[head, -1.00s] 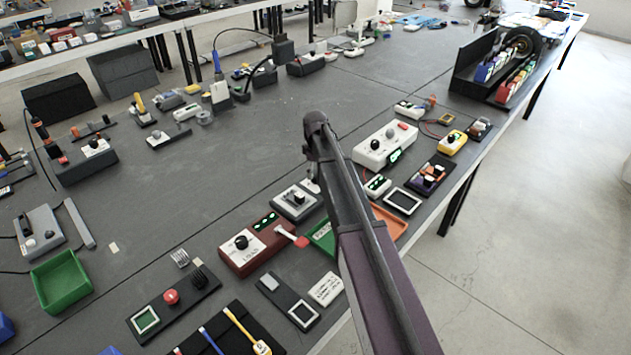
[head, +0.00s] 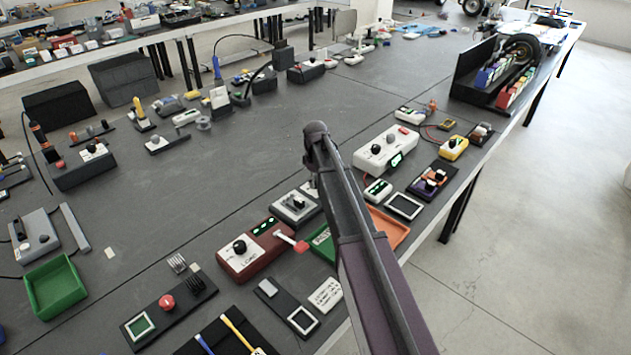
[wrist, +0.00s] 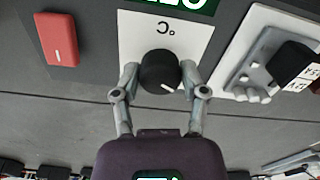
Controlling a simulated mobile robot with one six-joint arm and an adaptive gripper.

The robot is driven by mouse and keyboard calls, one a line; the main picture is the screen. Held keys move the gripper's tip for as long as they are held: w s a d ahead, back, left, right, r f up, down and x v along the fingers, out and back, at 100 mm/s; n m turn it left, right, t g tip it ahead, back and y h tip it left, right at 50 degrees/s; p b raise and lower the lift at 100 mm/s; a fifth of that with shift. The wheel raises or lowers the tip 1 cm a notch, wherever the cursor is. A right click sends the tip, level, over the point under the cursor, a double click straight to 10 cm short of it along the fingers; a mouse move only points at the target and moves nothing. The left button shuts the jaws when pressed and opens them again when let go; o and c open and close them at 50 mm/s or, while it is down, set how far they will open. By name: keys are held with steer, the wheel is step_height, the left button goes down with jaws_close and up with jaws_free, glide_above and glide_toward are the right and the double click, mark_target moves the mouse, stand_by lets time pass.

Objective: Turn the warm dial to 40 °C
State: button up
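In the wrist view a round black dial (wrist: 159,72) with a white pointer line sits on a white panel (wrist: 135,30) marked °C. The lettering is upside down in this view. The pointer line is toward the lower right of the dial. My gripper (wrist: 160,75) has one grey finger on the left and one on the right of the dial, both very close to its sides. I cannot tell whether they press on it. A green-lit display (wrist: 185,4) is cut off at the top edge. In the head view my arm hides the gripper and the dial.
In the wrist view a red block (wrist: 58,40) lies left of the panel. A pale panel with a black labelled part (wrist: 294,66) is close on the right. In the head view a maroon box (head: 252,250) and a white box (head: 385,150) flank my arm.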

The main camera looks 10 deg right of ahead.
steer(key=c, duration=0.5)
steer(key=shift+o, duration=0.2)
steer(key=shift+m, duration=0.5)
steer(key=m, duration=0.4)
steer(key=shift+m, duration=0.3)
steer(key=m, duration=0.6)
steer(key=shift+s, duration=0.1)
steer(key=o, duration=1.2)
steer(key=shift+c, duration=0.2)
